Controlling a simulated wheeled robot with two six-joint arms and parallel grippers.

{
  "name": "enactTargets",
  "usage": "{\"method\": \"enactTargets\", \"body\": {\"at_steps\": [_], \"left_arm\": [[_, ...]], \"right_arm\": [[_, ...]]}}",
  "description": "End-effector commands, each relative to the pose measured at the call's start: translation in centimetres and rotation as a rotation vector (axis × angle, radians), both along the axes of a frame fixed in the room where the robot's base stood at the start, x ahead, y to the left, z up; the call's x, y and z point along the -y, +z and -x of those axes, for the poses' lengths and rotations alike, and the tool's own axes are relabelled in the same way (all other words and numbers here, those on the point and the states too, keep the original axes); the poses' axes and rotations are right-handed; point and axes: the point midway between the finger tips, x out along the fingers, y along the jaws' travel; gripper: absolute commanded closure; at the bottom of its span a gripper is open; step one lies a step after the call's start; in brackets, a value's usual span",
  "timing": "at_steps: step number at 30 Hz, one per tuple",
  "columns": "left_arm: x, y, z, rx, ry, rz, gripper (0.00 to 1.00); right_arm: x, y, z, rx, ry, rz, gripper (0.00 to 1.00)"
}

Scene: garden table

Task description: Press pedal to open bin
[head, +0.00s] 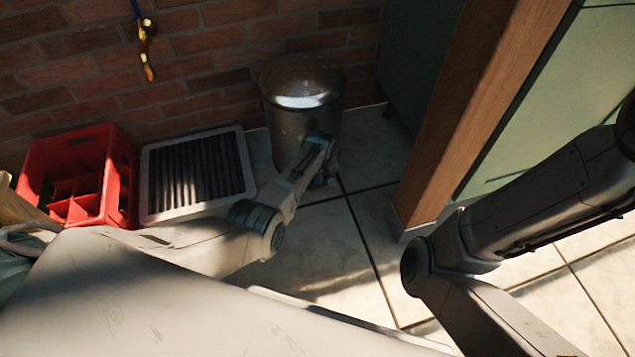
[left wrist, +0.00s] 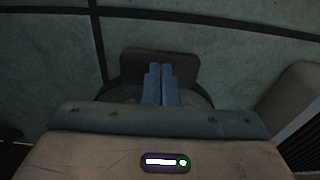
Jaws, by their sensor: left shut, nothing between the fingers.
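The bin (head: 296,112) is a dark metal cylinder with a rounded lid, standing upright on the floor tiles against the brick wall. Its lid (head: 303,80) is down. My left gripper (head: 326,178) reaches down at the bin's front right, near its base. In the left wrist view the shut, empty fingers (left wrist: 162,84) point at a dark flat pedal (left wrist: 182,64) and lie over part of it. I cannot tell whether they touch it. In the head view the pedal is hidden by my left gripper. My right gripper is outside both views.
A red crate (head: 118,178) and a grey-framed slatted grate (head: 148,190) are left of the bin. A wooden post (head: 470,110) stands to the right. A brass tap (head: 147,48) hangs on the brick wall. Tiles (head: 365,225) right of my left gripper are clear.

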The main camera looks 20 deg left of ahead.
Motion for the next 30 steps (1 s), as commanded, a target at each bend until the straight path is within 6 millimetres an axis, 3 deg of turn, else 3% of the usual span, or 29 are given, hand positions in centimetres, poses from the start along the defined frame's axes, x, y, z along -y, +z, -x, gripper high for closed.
{"method": "enactTargets", "body": {"at_steps": [5,14,22,30], "left_arm": [[0.0,-1.0,0.0,0.000,0.000,0.000,1.00],[-0.1,-4.7,0.2,-0.003,0.000,-0.001,1.00],[0.1,-4.2,0.6,-0.007,0.000,0.000,1.00],[1.5,-2.9,2.7,-0.012,0.000,0.001,1.00]], "right_arm": [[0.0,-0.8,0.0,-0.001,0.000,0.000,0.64],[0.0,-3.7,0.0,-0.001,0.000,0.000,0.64],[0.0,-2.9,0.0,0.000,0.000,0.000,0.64],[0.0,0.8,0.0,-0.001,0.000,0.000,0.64]]}}
